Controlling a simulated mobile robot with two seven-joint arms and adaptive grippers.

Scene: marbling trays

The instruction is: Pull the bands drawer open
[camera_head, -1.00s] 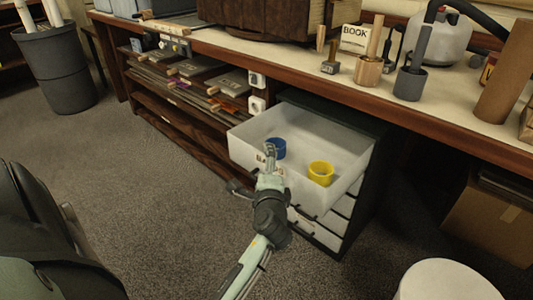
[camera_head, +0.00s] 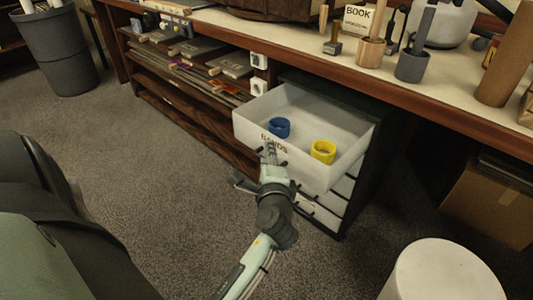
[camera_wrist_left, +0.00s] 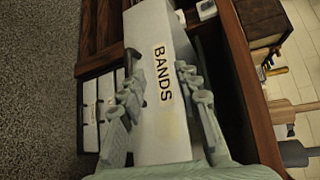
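The bands drawer (camera_head: 308,170) is a white drawer, the top one of a dark cabinet, and it stands pulled well out. Its front bears the label BANDS, also readable in the left wrist view (camera_wrist_left: 164,120). A blue ring-shaped item (camera_head: 279,127) and a yellow one (camera_head: 324,151) lie inside. My left gripper (camera_head: 269,152) is at the drawer front, just below the label. In the left wrist view its fingers (camera_wrist_left: 160,88) are spread apart, with the drawer front showing between them. A dark handle (camera_wrist_left: 134,62) shows beside one finger; contact is unclear. My right gripper is out of view.
More white drawers (camera_head: 322,212) lie below the open one. A worktop (camera_head: 300,42) with tools runs above. A white round stool (camera_head: 443,272) stands at the lower right, and a cardboard box (camera_head: 490,205) under the worktop. Carpet in front is clear.

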